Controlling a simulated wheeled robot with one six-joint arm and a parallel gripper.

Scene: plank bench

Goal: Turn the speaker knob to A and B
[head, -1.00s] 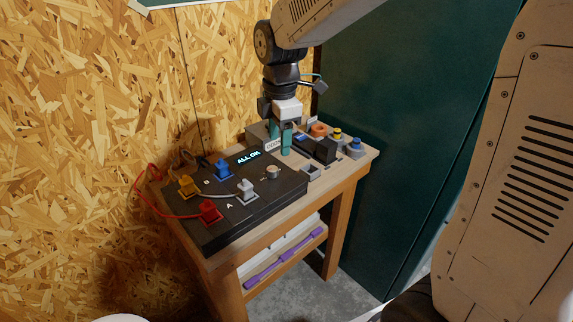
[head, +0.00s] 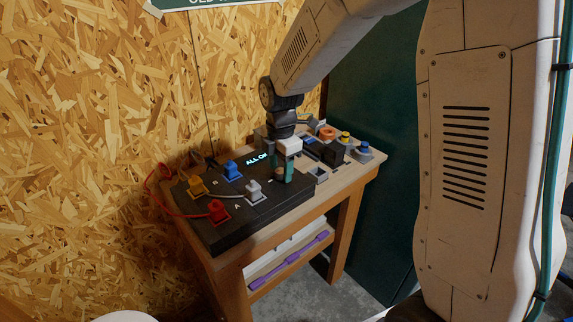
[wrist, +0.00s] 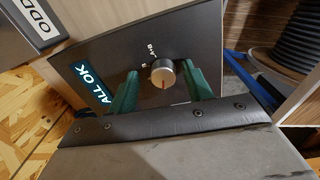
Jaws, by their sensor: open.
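The speaker knob (wrist: 162,75) is a round, silver-tan knob on the dark panel (wrist: 200,40), with a thin dark mark on its face. Small white lettering, including "A+B" (wrist: 130,50), is printed beside it; which setting the knob points to is hard to tell. My gripper (wrist: 163,86) is open, with one teal finger on each side of the knob. A gap shows on the left side; contact on the right is unclear. In the head view, my gripper (head: 281,170) is down at the panel and partly hides the knob.
The panel's display (wrist: 92,84) reads "ALL OK". Yellow (head: 196,186), blue (head: 232,170), red (head: 218,211) and white (head: 254,190) plugs stand left of my gripper, with red and white cables. Small items, including an orange ring (head: 327,132), sit behind on the bench.

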